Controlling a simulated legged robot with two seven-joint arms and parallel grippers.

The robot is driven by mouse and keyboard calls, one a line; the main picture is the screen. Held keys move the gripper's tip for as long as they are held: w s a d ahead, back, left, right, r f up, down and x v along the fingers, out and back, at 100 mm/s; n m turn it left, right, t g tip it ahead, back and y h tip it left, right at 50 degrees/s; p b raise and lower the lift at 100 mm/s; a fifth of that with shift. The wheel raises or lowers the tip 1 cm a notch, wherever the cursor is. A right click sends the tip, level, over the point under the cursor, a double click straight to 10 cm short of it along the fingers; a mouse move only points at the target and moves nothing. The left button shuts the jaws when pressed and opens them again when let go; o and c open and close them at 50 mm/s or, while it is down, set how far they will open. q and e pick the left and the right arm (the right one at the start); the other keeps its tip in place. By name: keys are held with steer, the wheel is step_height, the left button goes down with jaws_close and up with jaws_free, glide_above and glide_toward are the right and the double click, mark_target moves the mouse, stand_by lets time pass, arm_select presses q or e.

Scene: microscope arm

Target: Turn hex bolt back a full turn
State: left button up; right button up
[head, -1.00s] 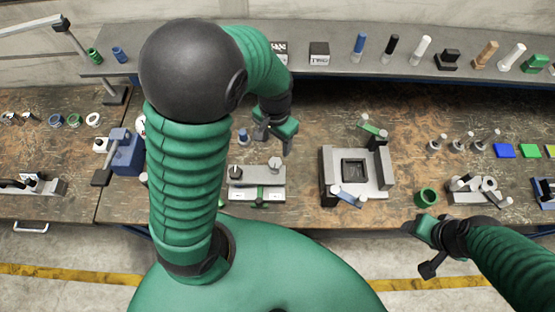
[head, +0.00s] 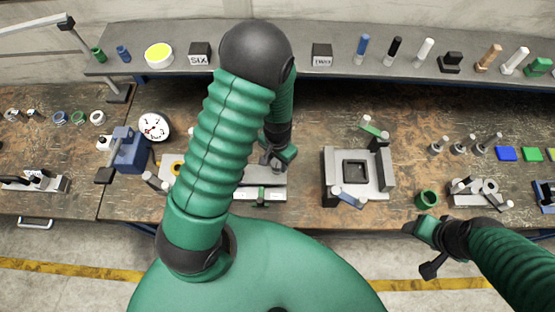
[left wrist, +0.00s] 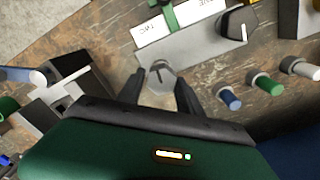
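A grey plate fixture (head: 262,197) lies on the bench, partly hidden by my left arm in the head view. It also shows in the left wrist view (left wrist: 195,47), with white labels and a green lever (left wrist: 170,14). On it stands a round grey bolt head (left wrist: 160,77) with a dark mark on top; I cannot make out a hex shape. My left gripper (head: 272,160) is over the fixture. In the left wrist view its two dark fingers (left wrist: 158,90) stand apart on either side of the bolt head. My right gripper (head: 422,246) is open and empty before the bench's front edge.
A dark pointer knob (left wrist: 240,24) stands on the same plate. Blue, green and white pegs (left wrist: 229,98) are beside it. A square-well fixture (head: 340,165) stands to the right and a blue vise-like block (head: 128,152) to the left.

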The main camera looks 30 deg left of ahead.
arm_select(q)
steer(key=shift+a, duration=0.15)
jaws_close()
steer(key=shift+n, duration=0.9)
steer(key=shift+o, duration=2.1)
jaws_free()
